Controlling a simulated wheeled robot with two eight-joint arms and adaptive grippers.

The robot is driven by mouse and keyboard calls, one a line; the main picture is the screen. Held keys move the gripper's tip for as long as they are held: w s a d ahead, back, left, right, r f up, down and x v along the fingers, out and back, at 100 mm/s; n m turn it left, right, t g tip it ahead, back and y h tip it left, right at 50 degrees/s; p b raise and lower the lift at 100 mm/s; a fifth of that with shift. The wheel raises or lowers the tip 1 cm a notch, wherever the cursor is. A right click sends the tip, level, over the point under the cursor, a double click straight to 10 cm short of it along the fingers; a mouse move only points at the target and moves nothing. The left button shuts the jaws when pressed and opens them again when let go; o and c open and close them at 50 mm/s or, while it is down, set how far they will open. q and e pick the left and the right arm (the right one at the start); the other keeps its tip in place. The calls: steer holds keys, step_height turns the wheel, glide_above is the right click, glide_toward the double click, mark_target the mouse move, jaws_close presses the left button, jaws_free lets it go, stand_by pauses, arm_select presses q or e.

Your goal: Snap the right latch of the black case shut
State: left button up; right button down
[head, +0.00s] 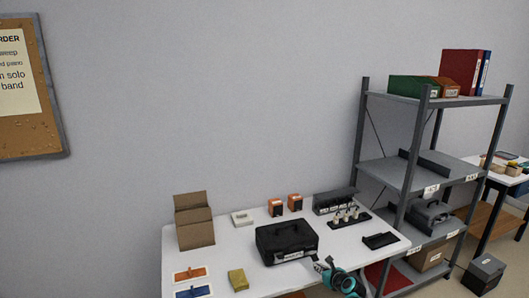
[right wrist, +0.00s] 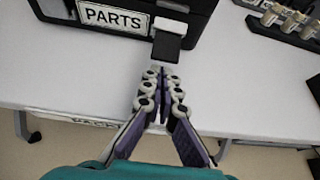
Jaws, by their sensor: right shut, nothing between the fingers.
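The black case (head: 286,238) sits closed on the white table, its front with a white label facing me. In the right wrist view the case (right wrist: 205,14) fills the top edge, with the "PARTS" label (right wrist: 113,18). The right latch (right wrist: 168,40) is a dark tab with a grey top, jutting from the case front right of the label. I cannot tell whether it is fastened. My right gripper (head: 323,264) is at the case's front right corner. In the right wrist view its fingertips (right wrist: 162,76) are together and empty, just in front of and below the latch, apparently apart from it.
The white table (head: 225,258) also holds a cardboard box (head: 194,222), orange boxes (head: 285,205), a black rack with pale cylinders (head: 350,218), a black tray (head: 380,240) and a yellow block (head: 238,279). A grey shelf (head: 405,175) stands at the right.

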steer(key=shift+w+a+r, duration=0.15)
steer(key=shift+w+r, duration=0.05)
steer(key=shift+w, duration=0.25)
steer(key=shift+w+a+r, duration=0.15)
steer(key=shift+w, duration=0.3)
steer(key=shift+s, duration=0.1)
stand_by(0.4)
steer(key=s+d+b, duration=0.1)
steer(key=s+d, duration=0.1)
steer(key=s, duration=0.4)
steer(key=shift+s, duration=0.25)
steer(key=shift+d, duration=0.15)
